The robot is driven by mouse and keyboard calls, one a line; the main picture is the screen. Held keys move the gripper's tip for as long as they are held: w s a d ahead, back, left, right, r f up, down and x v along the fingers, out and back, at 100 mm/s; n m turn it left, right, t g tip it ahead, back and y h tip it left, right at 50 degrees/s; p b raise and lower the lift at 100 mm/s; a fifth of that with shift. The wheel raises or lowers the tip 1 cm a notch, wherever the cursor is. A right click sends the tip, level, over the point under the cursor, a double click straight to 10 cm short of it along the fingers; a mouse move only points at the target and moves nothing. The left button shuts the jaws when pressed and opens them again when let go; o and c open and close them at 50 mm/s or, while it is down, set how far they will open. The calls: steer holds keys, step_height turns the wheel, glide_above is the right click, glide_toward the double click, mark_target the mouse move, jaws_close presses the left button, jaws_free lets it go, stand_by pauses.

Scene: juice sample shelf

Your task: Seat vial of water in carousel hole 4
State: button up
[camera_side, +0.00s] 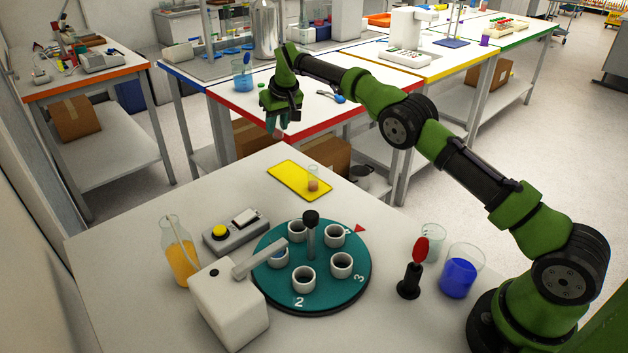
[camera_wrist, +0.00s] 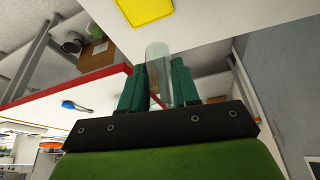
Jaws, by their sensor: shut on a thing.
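My gripper (camera_side: 278,122) is shut on a clear vial (camera_wrist: 157,58), which sits between the teal fingers in the wrist view. In the side view the vial (camera_side: 277,134) hangs below the fingers, in the air beyond the table's far edge, well away from the carousel. Its contents are hard to make out. The teal carousel (camera_side: 322,293) bears several white ring holders around a black-knobbed post. The numbers 2 and 3 are readable at its near and right rim; hole 4's number is not clear. A holder (camera_side: 334,235) stands near the red pointer (camera_side: 360,229).
A yellow mat (camera_side: 290,178) holds another vial (camera_side: 313,181) with orange-brown contents. A white device (camera_side: 228,305) reaches an arm over the carousel's left. A button box (camera_side: 235,232), an orange-filled bottle (camera_side: 180,255), a red-topped stand (camera_side: 410,278) and a blue-filled beaker (camera_side: 459,275) surround it.

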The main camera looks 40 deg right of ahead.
steer(key=s+a+r, duration=0.3)
steer(key=a+r, duration=0.2)
steer(key=a, duration=0.2)
steer(key=m+g+h, duration=0.1)
steer(key=m+h, duration=0.1)
steer(key=m, duration=0.2)
glide_above(337, 225)
steer(key=w+a, duration=0.2)
steer(key=a, duration=0.2)
step_height(337, 225, down, 3)
steer(key=shift+w+d, duration=0.15)
steer(key=s+f+m, duration=0.1)
steer(key=s+d+f, duration=0.1)
steer(key=s+d+f+m, duration=0.1)
steer(key=shift+s+f+m, duration=0.1)
steer(key=shift+s+m, duration=0.2)
steer(key=shift+s, duration=0.05)
steer(key=shift+w+f+m+g, duration=0.1)
steer(key=shift+w+m+g, duration=0.05)
steer(key=shift+m+g, duration=0.2)
steer(key=shift+f, duration=2.15)
steer(key=shift+f, duration=0.35)
steer(key=shift+r, duration=0.1)
